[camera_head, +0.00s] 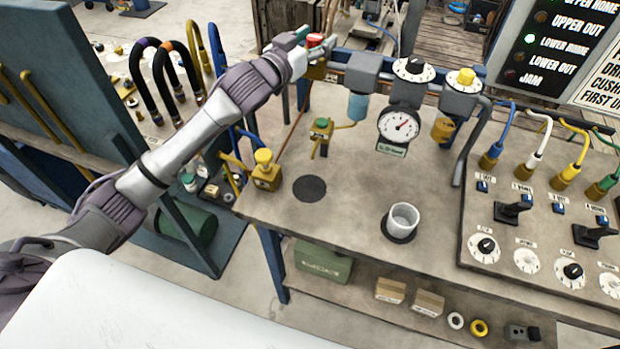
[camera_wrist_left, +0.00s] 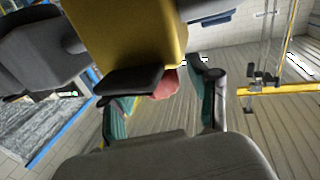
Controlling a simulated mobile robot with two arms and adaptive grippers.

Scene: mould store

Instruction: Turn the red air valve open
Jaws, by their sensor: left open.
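The red air valve (camera_head: 315,40) has a red knob at the left end of the pipe row at the table's back edge. My left gripper (camera_head: 318,38) is at this knob, with its fingers around or beside it. In the left wrist view the red knob (camera_wrist_left: 165,84) shows between the two open fingers of my left gripper (camera_wrist_left: 163,100), partly hidden behind a dark part and below a yellow block (camera_wrist_left: 130,35). I cannot tell whether the fingers touch the knob. My right gripper is in neither view.
A pressure gauge (camera_head: 398,126) and a yellow knob (camera_head: 465,77) sit along the pipe row. A control panel (camera_head: 540,225) fills the right side.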

